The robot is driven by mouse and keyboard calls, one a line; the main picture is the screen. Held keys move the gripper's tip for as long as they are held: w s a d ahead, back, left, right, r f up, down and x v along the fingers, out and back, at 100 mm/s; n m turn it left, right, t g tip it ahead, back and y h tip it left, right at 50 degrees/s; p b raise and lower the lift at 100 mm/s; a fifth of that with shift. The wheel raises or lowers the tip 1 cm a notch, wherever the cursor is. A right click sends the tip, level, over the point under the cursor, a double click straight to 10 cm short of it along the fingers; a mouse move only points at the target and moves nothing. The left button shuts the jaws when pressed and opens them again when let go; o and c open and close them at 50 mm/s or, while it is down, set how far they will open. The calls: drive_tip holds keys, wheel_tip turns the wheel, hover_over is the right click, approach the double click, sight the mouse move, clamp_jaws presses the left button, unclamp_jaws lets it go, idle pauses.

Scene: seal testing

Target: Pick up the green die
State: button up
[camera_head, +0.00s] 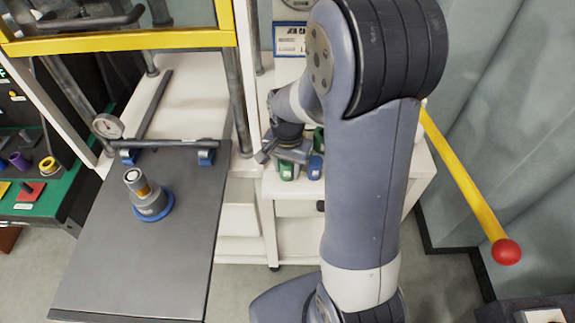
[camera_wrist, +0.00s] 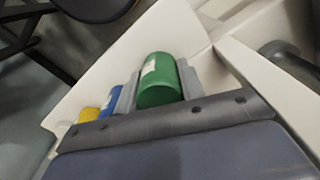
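A green die (camera_wrist: 160,82), a cylinder with a pale label, sits between the two fingers of my gripper (camera_wrist: 158,92) in the wrist view. The fingers flank it closely on both sides; I cannot tell whether both press on it. In the head view my gripper (camera_head: 291,158) is low over the white cart, behind my arm. A green die (camera_head: 287,171) shows at its fingers, and another green piece (camera_head: 319,138) stands farther back. A blue die (camera_head: 315,167) stands just right of the gripper. In the wrist view a blue die (camera_wrist: 116,98) is outside the left finger.
The white cart (camera_head: 415,165) has a raised rim. Left is a grey bench (camera_head: 130,270) with a blue-based metal fixture (camera_head: 151,204) and a gauge (camera_head: 107,126). A yellow bar with a red knob (camera_head: 506,251) juts out right.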

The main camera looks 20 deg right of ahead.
drive_tip(key=c, duration=0.6)
drive_tip(key=shift+r, duration=0.1)
drive_tip(key=shift+c, duration=0.2)
